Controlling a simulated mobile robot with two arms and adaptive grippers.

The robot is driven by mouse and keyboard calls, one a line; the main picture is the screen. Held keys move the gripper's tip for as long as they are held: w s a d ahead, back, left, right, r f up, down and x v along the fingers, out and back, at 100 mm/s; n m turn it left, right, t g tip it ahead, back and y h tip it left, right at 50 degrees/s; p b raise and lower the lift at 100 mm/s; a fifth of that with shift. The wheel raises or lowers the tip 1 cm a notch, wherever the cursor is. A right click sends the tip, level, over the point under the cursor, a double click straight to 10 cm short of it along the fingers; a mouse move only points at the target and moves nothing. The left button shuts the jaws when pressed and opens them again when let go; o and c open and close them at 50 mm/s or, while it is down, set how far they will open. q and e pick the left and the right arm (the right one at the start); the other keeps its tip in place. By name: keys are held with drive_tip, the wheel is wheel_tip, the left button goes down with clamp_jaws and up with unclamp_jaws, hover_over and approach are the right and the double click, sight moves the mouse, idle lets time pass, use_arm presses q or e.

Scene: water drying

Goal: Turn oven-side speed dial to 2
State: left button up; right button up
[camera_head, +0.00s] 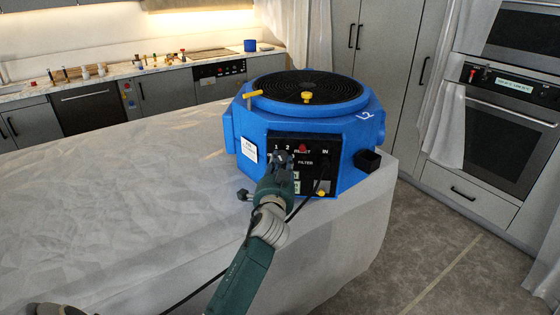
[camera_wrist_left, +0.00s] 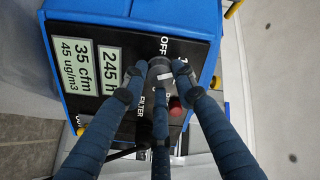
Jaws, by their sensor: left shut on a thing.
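A blue air machine (camera_head: 352,132) with a round black top grille stands on the covered table. Its black front panel (camera_head: 328,146) carries the marks 1, 2, RESET, IN and FILTER and a red button. My left gripper (camera_head: 281,160) is at the panel's left part, below the 1 and 2 marks, and hides the dial there. In the left wrist view the three fingers (camera_wrist_left: 160,76) close around a dark grey dial (camera_wrist_left: 160,64) with a pale mark on it. The word OFF is beside the dial. Which mark the dial points at is unclear.
A white sheet (camera_head: 120,210) covers the table, with broad free room left of the machine. A dark cable runs from the panel past my arm. An oven (camera_head: 505,135) stands at the right across the floor, and a counter (camera_head: 150,70) with small items runs along the back.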

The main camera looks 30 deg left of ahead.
use_arm(q)
drive_tip(key=m+p, duration=0.1)
drive_tip(key=m, duration=0.2)
drive_tip(key=r+m+p, duration=0.1)
drive_tip(key=m, duration=0.2)
drive_tip(key=shift+w+d+m, duration=0.1)
drive_tip(key=shift+d+m, duration=0.05)
drive_tip(key=shift+m, duration=0.15)
drive_tip(key=m+p, duration=0.1)
drive_tip(key=m, duration=0.1)
drive_tip(key=shift+f+m, duration=0.1)
drive_tip(key=shift+m, duration=0.3)
drive_tip(key=shift+f+m+p, duration=0.15)
drive_tip(key=shift+m+p, duration=0.15)
drive_tip(key=shift+m, duration=0.3)
drive_tip(key=shift+d+f, duration=0.1)
drive_tip(key=shift+f, duration=0.05)
drive_tip(key=o, duration=0.9)
drive_tip(key=shift+o, duration=1.4)
drive_tip(key=shift+d, duration=0.1)
drive_tip(key=shift+w+f, duration=0.1)
